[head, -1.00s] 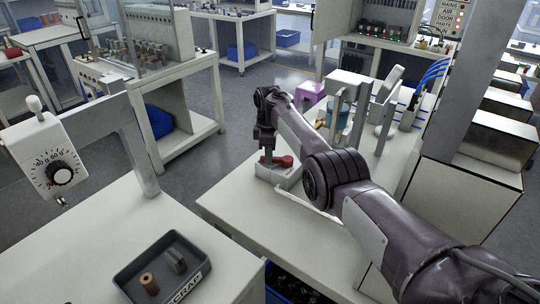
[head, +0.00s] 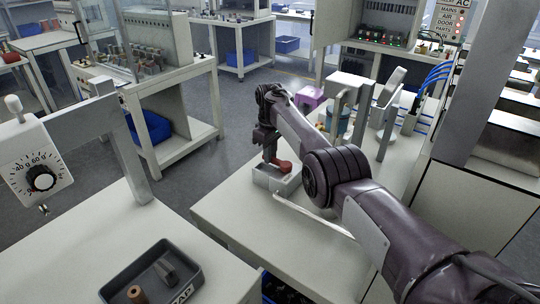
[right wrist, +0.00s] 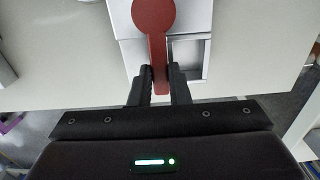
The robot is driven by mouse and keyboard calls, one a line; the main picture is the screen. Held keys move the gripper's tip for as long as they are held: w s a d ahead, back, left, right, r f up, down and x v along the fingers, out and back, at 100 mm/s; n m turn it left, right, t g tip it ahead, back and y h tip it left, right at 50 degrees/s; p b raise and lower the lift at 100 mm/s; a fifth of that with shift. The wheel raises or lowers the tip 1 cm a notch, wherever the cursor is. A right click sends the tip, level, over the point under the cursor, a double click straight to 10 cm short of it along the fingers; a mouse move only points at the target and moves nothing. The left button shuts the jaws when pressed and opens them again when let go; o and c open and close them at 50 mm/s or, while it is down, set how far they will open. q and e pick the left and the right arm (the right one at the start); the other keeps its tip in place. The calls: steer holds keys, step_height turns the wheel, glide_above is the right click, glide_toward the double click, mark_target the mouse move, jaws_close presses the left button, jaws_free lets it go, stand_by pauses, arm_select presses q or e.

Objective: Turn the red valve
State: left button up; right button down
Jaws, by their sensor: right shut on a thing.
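The red valve (head: 283,166) sits on a pale grey box-shaped base (head: 277,181) on the white bench in the head view. In the right wrist view the valve (right wrist: 153,18) shows as a round red hub with a straight lever pointing toward my gripper. My right gripper (right wrist: 160,84) is shut on the end of that lever, one black finger on each side. In the head view my right gripper (head: 269,155) reaches down at the base, and part of the valve is hidden behind it. My left gripper is not in view.
A dark scrap tray (head: 150,274) with small parts stands on the front-left bench, beside a dial gauge (head: 38,180) on a post. Metal uprights and a blue cup (head: 338,119) stand behind my right arm. The bench left of the valve base is clear.

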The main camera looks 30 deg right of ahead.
steer(key=shift+w+r, duration=0.1)
steer(key=c, duration=1.4)
jaws_free()
steer(key=shift+o, duration=0.2)
step_height(320, 180, up, 8)
steer(key=shift+f, duration=0.15)
